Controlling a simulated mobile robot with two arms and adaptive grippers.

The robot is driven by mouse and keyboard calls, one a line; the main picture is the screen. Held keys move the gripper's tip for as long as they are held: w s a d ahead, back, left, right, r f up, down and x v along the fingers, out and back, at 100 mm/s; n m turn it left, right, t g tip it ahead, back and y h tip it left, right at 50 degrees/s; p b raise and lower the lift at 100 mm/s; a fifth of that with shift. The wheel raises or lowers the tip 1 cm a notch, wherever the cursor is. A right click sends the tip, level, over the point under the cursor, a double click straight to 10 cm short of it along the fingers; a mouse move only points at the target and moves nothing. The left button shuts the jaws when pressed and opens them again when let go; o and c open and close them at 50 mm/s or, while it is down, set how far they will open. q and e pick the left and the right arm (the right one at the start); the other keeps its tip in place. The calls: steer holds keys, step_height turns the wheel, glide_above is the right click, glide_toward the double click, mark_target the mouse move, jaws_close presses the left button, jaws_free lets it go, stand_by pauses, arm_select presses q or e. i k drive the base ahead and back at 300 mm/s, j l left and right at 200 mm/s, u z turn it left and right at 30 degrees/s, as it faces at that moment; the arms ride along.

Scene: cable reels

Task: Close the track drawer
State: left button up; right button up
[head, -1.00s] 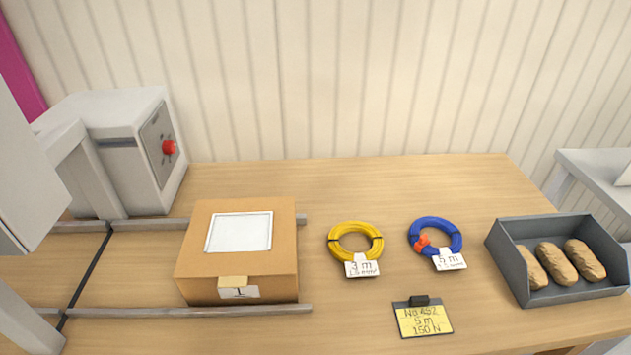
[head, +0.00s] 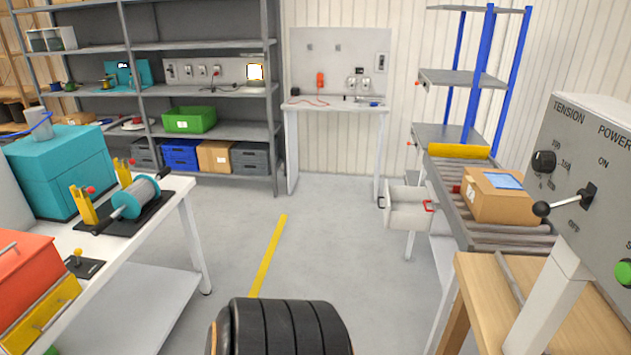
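A white drawer (head: 407,212) stands pulled out from under the roller track (head: 490,237) on the right side of the head view. Its open top shows, with a dark handle (head: 382,202) at its left end and a red handle-like part (head: 429,206) at its right. I cannot make out what is inside it. Neither of my grippers is in view.
A cardboard box (head: 497,195) sits on the roller track. A wooden table (head: 480,290) and a grey control panel (head: 590,190) stand at the near right. A white workbench (head: 150,265) is at left. The grey floor between is clear, with a yellow line (head: 268,258).

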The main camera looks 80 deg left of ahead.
mark_target(404, 208)
steer(key=k+j+u, duration=0.1)
steer(key=j+u, duration=0.3)
steer(key=j, duration=0.25)
steer(key=j+u, duration=0.4)
steer(key=j, duration=0.2)
steer(key=i+j+u, duration=0.15)
steer(key=j+u, duration=0.25)
steer(key=j, duration=0.25)
steer(key=i+j, duration=0.1)
steer(key=j, duration=0.35)
steer(key=i+j, duration=0.1)
steer(key=j, duration=0.4)
steer(key=i+j+u, duration=0.1)
steer(key=j, duration=0.35)
steer(key=i+j, duration=0.15)
steer(key=i, duration=0.25)
steer(key=i+j+z, duration=0.1)
steer(key=i, duration=0.35)
steer(key=i+j, duration=0.2)
steer(key=i, duration=0.2)
steer(key=i+z, duration=0.15)
steer(key=z, duration=1)
